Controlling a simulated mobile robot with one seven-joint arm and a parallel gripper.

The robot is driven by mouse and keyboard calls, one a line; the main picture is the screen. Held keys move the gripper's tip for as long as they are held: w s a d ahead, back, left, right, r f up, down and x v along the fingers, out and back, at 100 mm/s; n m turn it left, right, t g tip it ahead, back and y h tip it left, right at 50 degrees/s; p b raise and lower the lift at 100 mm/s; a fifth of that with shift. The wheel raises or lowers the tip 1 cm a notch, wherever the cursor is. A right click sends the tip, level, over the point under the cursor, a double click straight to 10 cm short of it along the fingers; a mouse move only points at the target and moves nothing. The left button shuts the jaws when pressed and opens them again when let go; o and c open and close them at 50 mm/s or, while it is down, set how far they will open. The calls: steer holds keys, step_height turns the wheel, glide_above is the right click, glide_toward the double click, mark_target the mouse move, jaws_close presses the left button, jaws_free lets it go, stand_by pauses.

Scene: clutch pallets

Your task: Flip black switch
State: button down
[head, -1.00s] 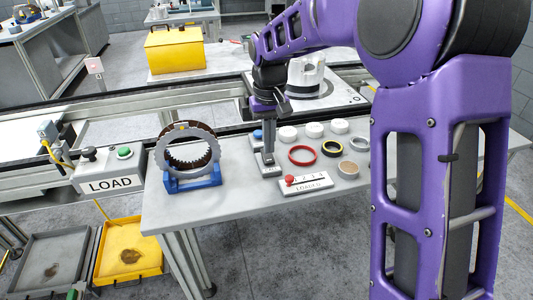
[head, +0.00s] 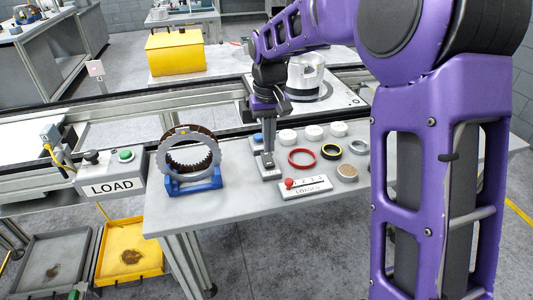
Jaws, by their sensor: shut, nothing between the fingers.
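My gripper (head: 267,154) is shut and points down over the grey table. Its fingertips are at a small grey base plate (head: 269,174), between the blue-cradled ring and the red ring. The fingers hide part of this plate, and I cannot make out a black switch lever on it or whether the tips touch it. A black knob (head: 91,157) stands on the grey LOAD box (head: 118,187) at the left, beside a green button (head: 125,155). My gripper is well to the right of that box.
A toothed ring (head: 207,163) stands in a blue cradle (head: 193,186) left of my gripper. To the right are white caps (head: 313,133), a red ring (head: 302,158), a black-yellow ring (head: 331,151) and a slider panel with a red knob (head: 308,188). A conveyor runs behind.

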mark_target(269, 162)
step_height(269, 162, up, 6)
steer(key=p, duration=0.4)
steer(key=shift+f, duration=0.25)
